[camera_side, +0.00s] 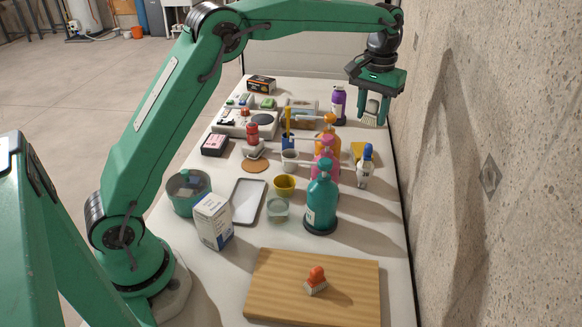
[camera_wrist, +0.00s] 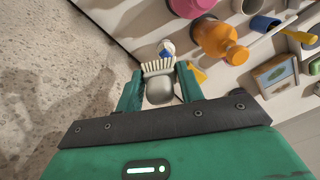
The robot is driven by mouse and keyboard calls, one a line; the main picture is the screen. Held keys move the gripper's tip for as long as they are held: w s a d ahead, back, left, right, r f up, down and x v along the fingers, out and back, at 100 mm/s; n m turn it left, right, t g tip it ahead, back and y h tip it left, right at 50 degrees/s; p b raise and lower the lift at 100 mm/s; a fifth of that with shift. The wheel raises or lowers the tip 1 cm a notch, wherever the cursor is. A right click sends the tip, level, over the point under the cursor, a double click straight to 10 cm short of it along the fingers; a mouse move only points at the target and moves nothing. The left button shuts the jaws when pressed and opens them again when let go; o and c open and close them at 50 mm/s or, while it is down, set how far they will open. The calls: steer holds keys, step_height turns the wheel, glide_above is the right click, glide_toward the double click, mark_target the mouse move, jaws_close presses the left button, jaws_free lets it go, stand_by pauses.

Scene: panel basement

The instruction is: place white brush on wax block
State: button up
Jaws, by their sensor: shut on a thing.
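The white brush (camera_side: 371,108) is held between the two green fingers of my gripper (camera_side: 371,121), high above the far right of the table near the wall. In the wrist view, the brush's grey-white body (camera_wrist: 160,92) and its row of pale bristles sit between the fingertips (camera_wrist: 160,74). A small yellow block (camera_side: 358,152) lies on the table below and nearer the camera; it may be the wax block. In the wrist view a yellow corner (camera_wrist: 199,74) shows beside one finger, the rest hidden. The brush is apart from it.
A teal bottle (camera_side: 321,200) is nearer. The speckled wall (camera_side: 480,120) borders the right edge.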

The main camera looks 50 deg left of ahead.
steer(key=w+a+f+n, duration=0.6)
steer(key=w+a+f, duration=0.3)
steer(key=w+f, duration=0.2)
steer(key=shift+a, duration=0.2)
steer(key=shift+f, duration=0.15)
steer(key=shift+f, duration=3.9)
steer(key=shift+f, duration=0.2)
steer(key=o, duration=1)
steer(key=shift+r, duration=0.1)
